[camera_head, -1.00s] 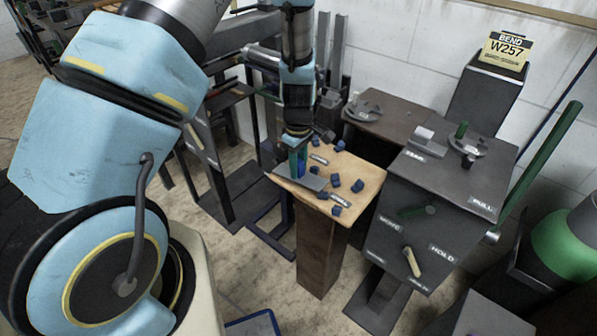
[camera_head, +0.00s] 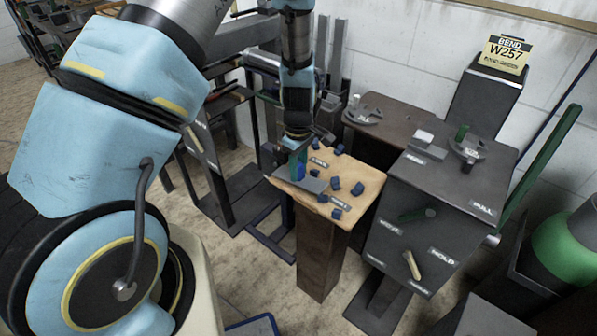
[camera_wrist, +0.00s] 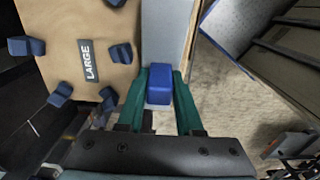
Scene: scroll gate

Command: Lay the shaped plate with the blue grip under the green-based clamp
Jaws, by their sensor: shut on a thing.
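My gripper (camera_wrist: 158,103) is shut on the blue grip (camera_wrist: 159,85), with a green finger on each side. The grip belongs to a flat grey plate (camera_wrist: 166,30) that runs away from the fingers in the wrist view. In the head view my gripper (camera_head: 298,166) is over the left part of a wooden board, and the plate (camera_head: 315,185) is low at the board's near left edge; I cannot tell whether it touches. A curved grey fixture with a green post (camera_head: 468,146) stands on the dark bench at right. I cannot tell whether it is the green-based clamp.
Another curved fixture (camera_head: 362,113) is on the brown table behind. The dark bench (camera_head: 440,190) has levers on its front. A long green lever (camera_head: 540,160) stands at right.

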